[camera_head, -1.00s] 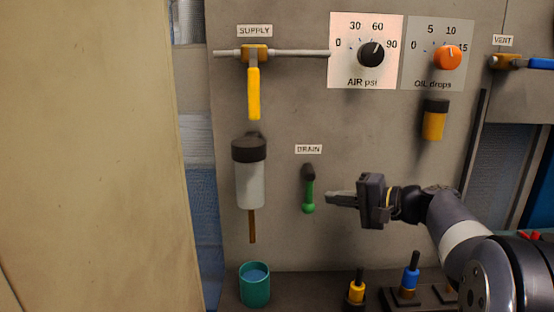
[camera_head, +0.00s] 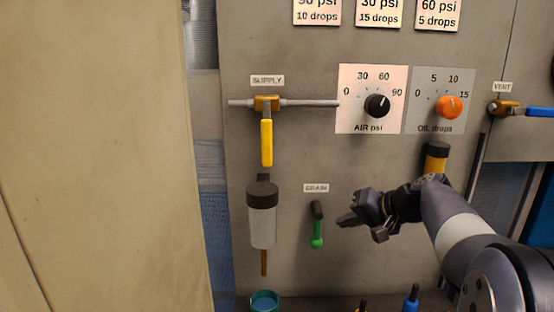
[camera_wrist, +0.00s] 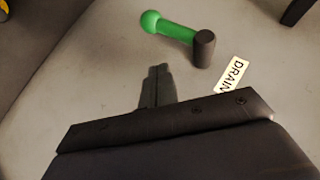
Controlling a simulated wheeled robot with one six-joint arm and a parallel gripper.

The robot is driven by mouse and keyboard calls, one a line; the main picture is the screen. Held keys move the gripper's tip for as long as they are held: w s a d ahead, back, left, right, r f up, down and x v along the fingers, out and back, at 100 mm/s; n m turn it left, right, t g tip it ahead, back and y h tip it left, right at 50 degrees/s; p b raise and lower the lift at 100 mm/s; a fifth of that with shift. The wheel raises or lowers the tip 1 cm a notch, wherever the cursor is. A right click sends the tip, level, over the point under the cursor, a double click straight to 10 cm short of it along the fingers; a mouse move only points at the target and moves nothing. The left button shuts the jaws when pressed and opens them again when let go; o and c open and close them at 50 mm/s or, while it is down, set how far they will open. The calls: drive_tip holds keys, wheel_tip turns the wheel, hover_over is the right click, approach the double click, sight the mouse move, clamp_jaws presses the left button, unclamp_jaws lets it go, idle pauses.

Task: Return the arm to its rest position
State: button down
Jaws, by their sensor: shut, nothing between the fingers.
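My gripper (camera_head: 347,219) is shut and empty in front of the grey panel, just right of the green drain lever (camera_head: 316,229), with a gap between them. My arm reaches in from the lower right. In the wrist view my gripper's closed fingers (camera_wrist: 158,84) point toward the panel. The green lever (camera_wrist: 172,27) hangs from its dark pivot above them there, beside the DRAIN label (camera_wrist: 232,75). The drain lever points down in the head view.
The panel carries the yellow supply lever (camera_head: 266,142), a clear bowl (camera_head: 262,224), the black AIR knob (camera_head: 377,106) and the orange OIL knob (camera_head: 449,107). A blue vent lever (camera_head: 543,112) is at right. A teal cup (camera_head: 264,302) stands below. A beige panel (camera_head: 95,150) fills the left.

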drive_tip(key=shift+r+h+p, duration=0.5)
drive_tip(key=shift+p, duration=0.05)
drive_tip(key=shift+d+f, duration=0.1)
drive_tip(key=shift+f, duration=0.05)
